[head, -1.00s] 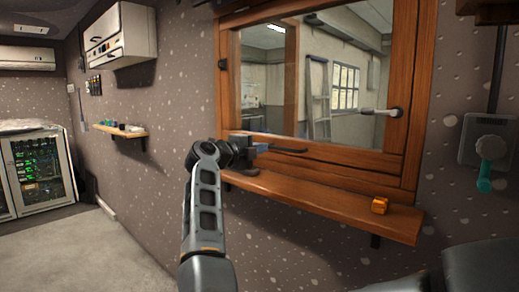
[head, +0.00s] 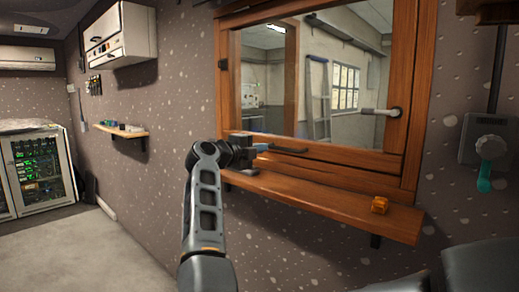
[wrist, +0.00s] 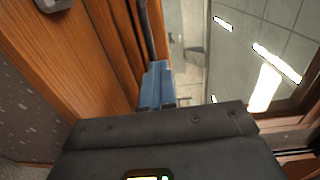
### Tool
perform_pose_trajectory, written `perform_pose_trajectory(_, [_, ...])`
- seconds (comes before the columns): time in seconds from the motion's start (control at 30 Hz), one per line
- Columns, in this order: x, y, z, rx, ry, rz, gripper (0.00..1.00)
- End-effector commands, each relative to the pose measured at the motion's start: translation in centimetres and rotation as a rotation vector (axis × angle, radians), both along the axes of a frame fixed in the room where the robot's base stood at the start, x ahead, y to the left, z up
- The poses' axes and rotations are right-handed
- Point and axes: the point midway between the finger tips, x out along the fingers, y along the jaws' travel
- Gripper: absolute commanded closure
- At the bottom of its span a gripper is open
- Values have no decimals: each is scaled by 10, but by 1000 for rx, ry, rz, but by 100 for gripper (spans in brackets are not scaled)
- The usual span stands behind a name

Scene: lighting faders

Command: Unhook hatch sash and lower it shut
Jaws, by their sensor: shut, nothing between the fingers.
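The hatch sash (head: 310,147) is a brown wooden frame around a large pane, on the wall right of centre in the head view. I cannot tell whether it stands open at an angle. My gripper (head: 266,150) is at the sash's lower left, shut and empty, just above the shelf. In the wrist view its blue fingers (wrist: 155,86) are together at the dark bar's near end (wrist: 147,32); contact is unclear.
A wall box with a teal-ended knob (head: 486,150) is at the right. A small shelf (head: 120,130), white cabinet and equipment rack are left. The floor at left is clear.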

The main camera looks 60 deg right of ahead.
Motion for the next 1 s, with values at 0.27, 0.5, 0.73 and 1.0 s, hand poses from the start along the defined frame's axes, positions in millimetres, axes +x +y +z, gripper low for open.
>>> perform_pose_trajectory(0.27, [0,0,0,0,0,0,99])
perform_pose_trajectory(0.5, [0,0,0,0,0,0,76])
perform_pose_trajectory(0.73, [0,0,0,0,0,0,66])
perform_pose_trajectory(1.0, [5,14,-1,0,0,4,66])
